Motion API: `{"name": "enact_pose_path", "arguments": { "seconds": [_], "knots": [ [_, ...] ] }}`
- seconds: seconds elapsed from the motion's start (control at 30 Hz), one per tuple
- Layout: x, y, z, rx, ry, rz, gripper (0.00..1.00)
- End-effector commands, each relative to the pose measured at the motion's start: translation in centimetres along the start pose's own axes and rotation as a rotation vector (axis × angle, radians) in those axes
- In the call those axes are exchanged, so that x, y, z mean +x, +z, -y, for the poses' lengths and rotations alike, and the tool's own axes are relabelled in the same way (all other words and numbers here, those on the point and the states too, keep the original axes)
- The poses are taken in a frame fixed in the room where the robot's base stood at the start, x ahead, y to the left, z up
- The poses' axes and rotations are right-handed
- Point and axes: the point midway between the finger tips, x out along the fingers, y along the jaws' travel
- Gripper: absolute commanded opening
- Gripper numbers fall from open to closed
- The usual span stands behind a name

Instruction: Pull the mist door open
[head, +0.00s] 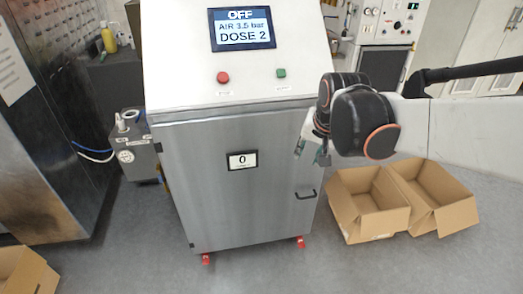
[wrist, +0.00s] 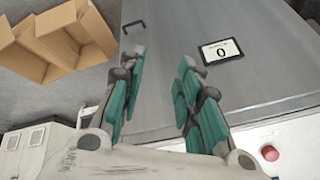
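The mist door appears to be the brushed steel front door (head: 240,205) of the washer cabinet, and it looks closed. Its small black bar handle (head: 306,194) is at the right side of the door, low down. The wrist view is upside down and shows the handle (wrist: 134,27) beyond the fingers at the upper left, on the grey door (wrist: 240,80). My gripper (head: 311,152) is in front of the door's right edge, above the handle and apart from it. In the wrist view its teal fingers (wrist: 163,60) are spread with nothing between them.
The washer's sloped top (head: 200,85) has a display (head: 242,29), a red button (head: 223,77) and a green button (head: 281,73). A label reading 0 (head: 243,160) is on the door. Open cardboard boxes (head: 370,235) stand on the floor at right. Floor before the door is clear.

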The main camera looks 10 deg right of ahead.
Motion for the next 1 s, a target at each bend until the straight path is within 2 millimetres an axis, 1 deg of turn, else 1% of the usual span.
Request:
{"name": "enact_pose_path", "arguments": {
  "seconds": [0.03, 0.17, 0.2, 0.37, 0.5, 0.57, 0.73, 0.87, 1.0],
  "knots": [
    [1.2, -1.4, 0.2, 0.041, 0.008, 0.009, 0.31],
    [4.1, -4.0, 0.4, 0.150, 0.028, 0.033, 0.31],
    [5.2, -4.7, 0.4, 0.183, 0.034, 0.039, 0.31],
    [9.5, -7.3, 0.1, 0.316, 0.062, 0.065, 0.31],
    [13.8, -9.2, -0.6, 0.434, 0.088, 0.086, 0.31],
    [15.8, -9.8, -0.9, 0.484, 0.100, 0.095, 0.31],
    [21.6, -11.1, -2.4, 0.627, 0.135, 0.117, 0.31],
    [26.2, -11.5, -3.7, 0.734, 0.163, 0.132, 0.31],
    [31.3, -11.3, -5.5, 0.850, 0.195, 0.147, 0.31]
  ]
}}
